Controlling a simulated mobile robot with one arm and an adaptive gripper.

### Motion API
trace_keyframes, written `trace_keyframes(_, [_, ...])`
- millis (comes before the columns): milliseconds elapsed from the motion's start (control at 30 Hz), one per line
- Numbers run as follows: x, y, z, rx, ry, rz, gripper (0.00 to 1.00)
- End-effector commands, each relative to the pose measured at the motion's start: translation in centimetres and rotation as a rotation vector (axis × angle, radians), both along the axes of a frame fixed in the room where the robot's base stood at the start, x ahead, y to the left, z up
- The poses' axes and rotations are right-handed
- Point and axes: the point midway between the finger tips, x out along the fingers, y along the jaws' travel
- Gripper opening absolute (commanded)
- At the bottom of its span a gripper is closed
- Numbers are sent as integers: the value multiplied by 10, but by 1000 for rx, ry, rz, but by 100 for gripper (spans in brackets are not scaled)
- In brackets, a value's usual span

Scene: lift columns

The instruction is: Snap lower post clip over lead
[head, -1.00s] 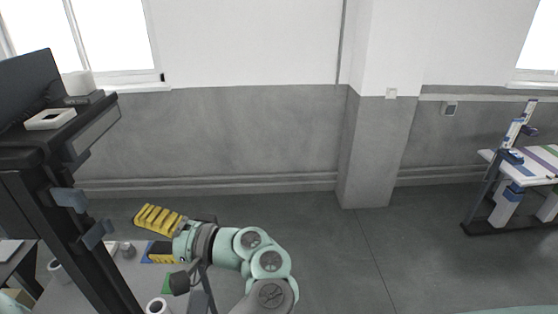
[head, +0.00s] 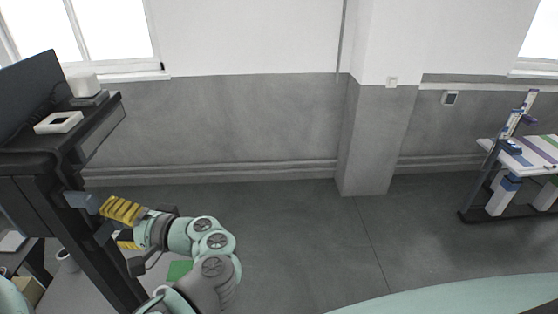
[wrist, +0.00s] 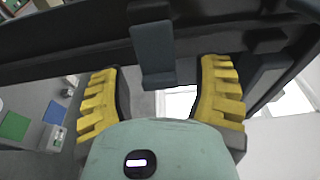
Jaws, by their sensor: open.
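A dark post (head: 62,240) of the workstation stands at the left in the head view. It carries a blue-grey upper clip (head: 80,201) and a lower clip (head: 103,233) beneath it. My gripper (head: 111,223) is open, its yellow ribbed fingers beside the post near the clips. In the wrist view a grey-blue clip (wrist: 153,52) on the dark post (wrist: 80,42) lies ahead, between my gripper's fingers (wrist: 160,75) and apart from them. I cannot tell for sure which clip this is. I cannot make out the lead at the clip.
Above the post, a shelf (head: 30,162) holds a monitor (head: 28,92) and a white device (head: 58,122). A green mat (head: 179,270) lies on the grey surface below my arm. Open floor (head: 300,235) lies to the right, with another workstation (head: 520,160) at the far right.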

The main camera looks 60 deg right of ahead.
Motion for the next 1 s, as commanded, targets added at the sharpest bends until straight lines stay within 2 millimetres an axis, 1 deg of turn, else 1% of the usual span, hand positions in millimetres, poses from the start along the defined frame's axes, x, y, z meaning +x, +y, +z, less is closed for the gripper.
trace_keyframes(67, [0, -1, 0, 0, 0, -2, 64])
trace_keyframes(100, [-1, -1, 0, 0, 0, -2, 69])
trace_keyframes(767, [-1, -1, 0, 1, 0, -2, 0])
trace_keyframes(1000, [2, 0, -2, -1, 0, 35, 0])
